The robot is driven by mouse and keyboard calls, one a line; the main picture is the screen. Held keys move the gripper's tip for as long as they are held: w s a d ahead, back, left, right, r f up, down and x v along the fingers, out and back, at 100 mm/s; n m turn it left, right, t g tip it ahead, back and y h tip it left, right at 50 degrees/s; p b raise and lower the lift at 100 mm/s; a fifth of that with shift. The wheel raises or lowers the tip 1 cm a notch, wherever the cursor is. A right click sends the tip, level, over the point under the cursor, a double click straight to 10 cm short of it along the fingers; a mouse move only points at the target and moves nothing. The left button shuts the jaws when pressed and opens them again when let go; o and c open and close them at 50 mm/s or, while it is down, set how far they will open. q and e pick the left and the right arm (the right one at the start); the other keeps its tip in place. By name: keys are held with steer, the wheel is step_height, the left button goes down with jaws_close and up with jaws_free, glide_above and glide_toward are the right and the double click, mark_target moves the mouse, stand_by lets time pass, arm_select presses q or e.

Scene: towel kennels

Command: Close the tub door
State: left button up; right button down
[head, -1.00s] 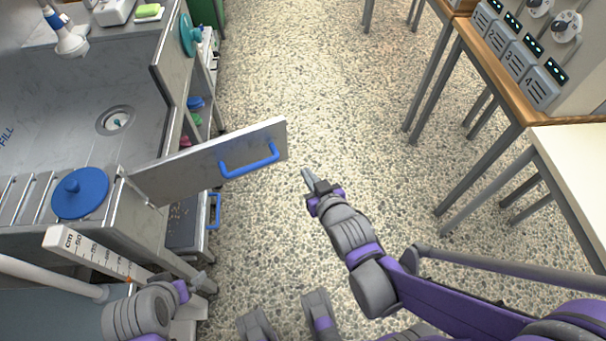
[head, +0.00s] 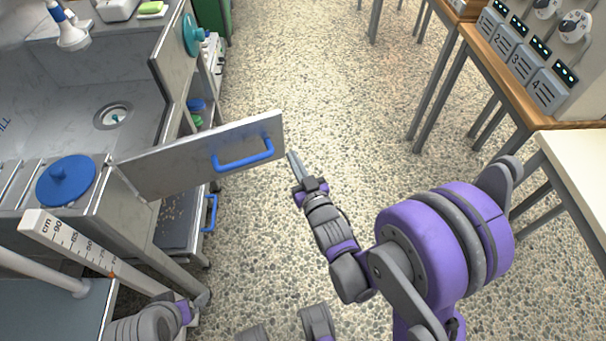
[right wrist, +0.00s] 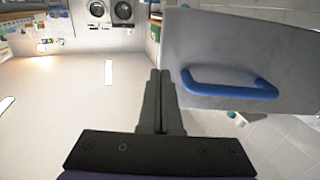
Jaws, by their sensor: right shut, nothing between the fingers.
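The tub door (head: 180,163) is a grey metal panel with a blue bar handle (head: 243,160). In the head view it stands swung open, out from the tub (head: 60,110) over the floor. My right gripper (head: 293,158) is shut and empty, just right of the door's free edge. In the right wrist view the door (right wrist: 240,45) and its handle (right wrist: 230,88) are at the upper right, beside the shut fingers (right wrist: 159,80). I cannot tell whether they touch the door. My left gripper (head: 203,300) is at the lower left, and its fingers are too small to read.
A blue round lid (head: 66,181) and a white centimetre ruler (head: 80,245) are near the door's hinge side. A lower drawer with a blue handle (head: 211,213) is under the door. Tables (head: 520,95) stand at the right. The speckled floor (head: 310,80) between is clear.

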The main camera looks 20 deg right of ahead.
steer(key=shift+w+a, duration=0.1)
steer(key=shift+w, duration=2.1)
steer(key=shift+w, duration=0.15)
